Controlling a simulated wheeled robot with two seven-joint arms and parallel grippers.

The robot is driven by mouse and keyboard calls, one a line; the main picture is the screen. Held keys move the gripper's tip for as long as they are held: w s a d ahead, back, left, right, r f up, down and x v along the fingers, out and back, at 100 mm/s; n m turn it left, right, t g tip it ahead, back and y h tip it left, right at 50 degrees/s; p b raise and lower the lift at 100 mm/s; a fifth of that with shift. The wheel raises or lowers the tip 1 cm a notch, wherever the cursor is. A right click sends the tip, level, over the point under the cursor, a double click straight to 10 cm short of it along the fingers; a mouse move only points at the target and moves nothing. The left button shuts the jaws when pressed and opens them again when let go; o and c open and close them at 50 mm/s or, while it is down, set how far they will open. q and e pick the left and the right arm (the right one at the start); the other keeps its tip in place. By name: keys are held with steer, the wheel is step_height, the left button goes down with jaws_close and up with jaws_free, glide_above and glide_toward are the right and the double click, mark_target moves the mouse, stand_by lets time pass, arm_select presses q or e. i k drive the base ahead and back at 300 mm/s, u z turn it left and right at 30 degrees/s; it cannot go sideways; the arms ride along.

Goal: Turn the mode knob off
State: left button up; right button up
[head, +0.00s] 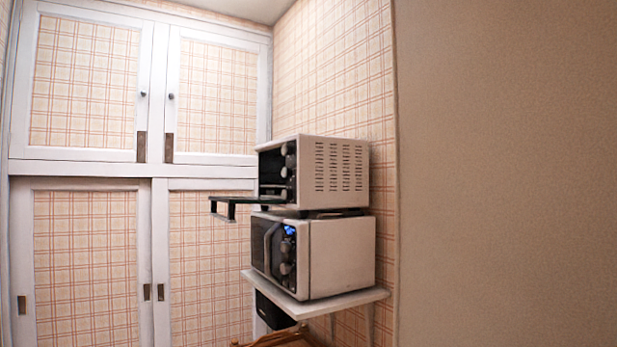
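A white toaster oven (341,172) with a vented side sits on top of a white microwave (341,255). The toaster oven's glass door (246,199) is folded down open and sticks out to the left. Several small knobs (289,161) run down the oven's front edge, seen at a steep angle; I cannot tell which is the mode knob or how it is turned. The microwave door is shut, its display (289,230) glows blue, and dark knobs (286,268) sit below it. Neither of my grippers is in view.
Both appliances stand on a white wall shelf (345,299). A dark object (274,312) and a brown wooden item (275,340) are below it. White-framed plaid cabinets (90,260) fill the left. A plain beige wall (505,170) fills the right. Space left of the open door looks clear.

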mark_target(287, 172)
steer(key=u, duration=0.65)
steer(key=i, duration=0.65)
steer(key=u, duration=0.75)
steer(key=i, duration=0.95)
steer(key=z, duration=0.25)
